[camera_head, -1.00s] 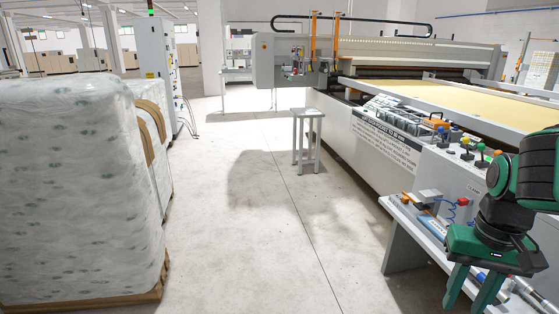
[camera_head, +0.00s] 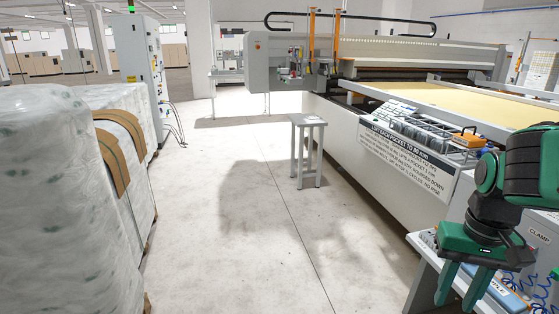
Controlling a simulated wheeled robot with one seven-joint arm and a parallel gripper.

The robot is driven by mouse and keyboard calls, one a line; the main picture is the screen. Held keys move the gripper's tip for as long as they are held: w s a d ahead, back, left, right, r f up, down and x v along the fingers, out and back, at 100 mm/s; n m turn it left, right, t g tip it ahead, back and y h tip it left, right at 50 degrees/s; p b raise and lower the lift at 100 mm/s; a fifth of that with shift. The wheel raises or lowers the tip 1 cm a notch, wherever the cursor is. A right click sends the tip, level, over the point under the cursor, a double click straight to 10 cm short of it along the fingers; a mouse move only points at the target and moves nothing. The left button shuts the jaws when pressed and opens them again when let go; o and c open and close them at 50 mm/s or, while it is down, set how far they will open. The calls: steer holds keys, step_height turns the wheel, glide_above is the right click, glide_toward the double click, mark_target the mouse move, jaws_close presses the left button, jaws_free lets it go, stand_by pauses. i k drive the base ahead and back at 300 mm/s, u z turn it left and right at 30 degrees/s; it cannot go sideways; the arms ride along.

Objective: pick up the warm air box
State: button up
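My gripper (camera_head: 458,298) is at the lower right, pointing down, with its two green fingers apart and nothing visible between them. It hangs in front of a light grey side shelf (camera_head: 424,241) that holds a blue tool (camera_head: 503,294) and a coiled blue hose. I cannot tell for sure which thing is the warm air box. A small orange-topped box (camera_head: 468,139) sits on the machine's side ledge, beyond and above my gripper and apart from it.
The long white machine (camera_head: 345,138) fills the right side, with several grey parts along its ledge. A small grey stool (camera_head: 308,122) stands beside it. Wrapped stacks (camera_head: 55,200) line the left. The concrete floor (camera_head: 235,210) between is clear.

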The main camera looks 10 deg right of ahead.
mark_target(469, 141)
steer(key=i, duration=3.2)
steer(key=z, duration=2.55)
